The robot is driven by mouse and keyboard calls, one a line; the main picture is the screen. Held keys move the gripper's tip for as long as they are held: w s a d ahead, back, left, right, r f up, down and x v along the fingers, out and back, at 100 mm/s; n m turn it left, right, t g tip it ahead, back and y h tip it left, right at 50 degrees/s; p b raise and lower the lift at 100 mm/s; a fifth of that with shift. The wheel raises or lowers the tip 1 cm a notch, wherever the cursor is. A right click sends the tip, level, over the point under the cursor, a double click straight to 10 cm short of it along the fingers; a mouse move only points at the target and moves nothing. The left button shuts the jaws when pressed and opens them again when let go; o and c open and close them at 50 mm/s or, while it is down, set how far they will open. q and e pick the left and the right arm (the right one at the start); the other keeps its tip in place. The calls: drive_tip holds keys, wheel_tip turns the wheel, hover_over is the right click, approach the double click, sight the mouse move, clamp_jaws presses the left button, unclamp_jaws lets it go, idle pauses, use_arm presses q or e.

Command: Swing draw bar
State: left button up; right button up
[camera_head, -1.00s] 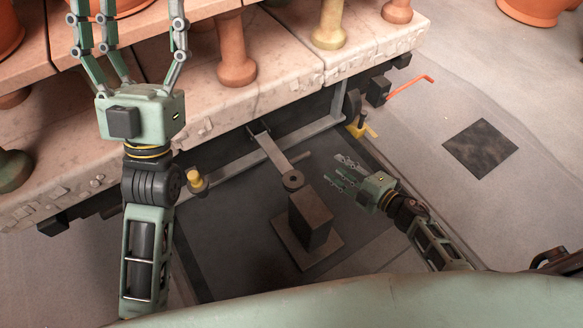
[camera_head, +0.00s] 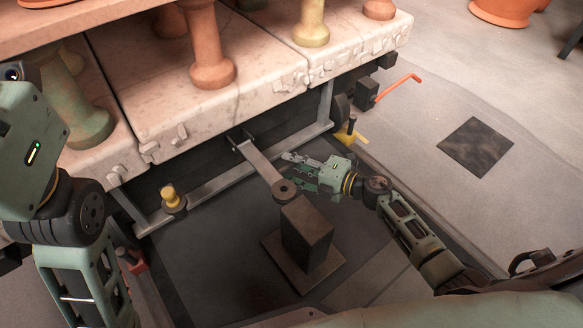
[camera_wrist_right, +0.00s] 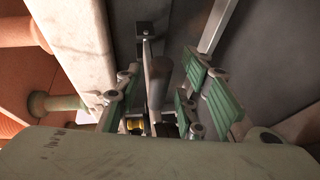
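The draw bar (camera_head: 262,166) is a flat grey metal bar. It runs out from a bracket under the cart's front edge and ends in a round eye (camera_head: 285,188) above or beside a dark post. My right gripper (camera_head: 297,168) is just right of the bar, fingers toward it. In the right wrist view my right gripper (camera_wrist_right: 165,88) has its green fingers spread, with the bar (camera_wrist_right: 153,72) and a dark round grip (camera_wrist_right: 162,78) between them. I cannot tell whether they touch. My left gripper's body (camera_head: 30,150) is at the left edge, its fingers out of view.
The dark post (camera_head: 305,232) stands on a square plate below the eye. The cart's stone shelf (camera_head: 200,115) overhangs the bar and carries clay columns. Open floor lies right.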

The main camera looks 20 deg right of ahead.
drive_tip(key=shift+w+a+f, duration=0.1)
drive_tip(key=shift+w+a, duration=0.1)
drive_tip(key=shift+a, duration=0.05)
clamp_jaws()
idle(0.5)
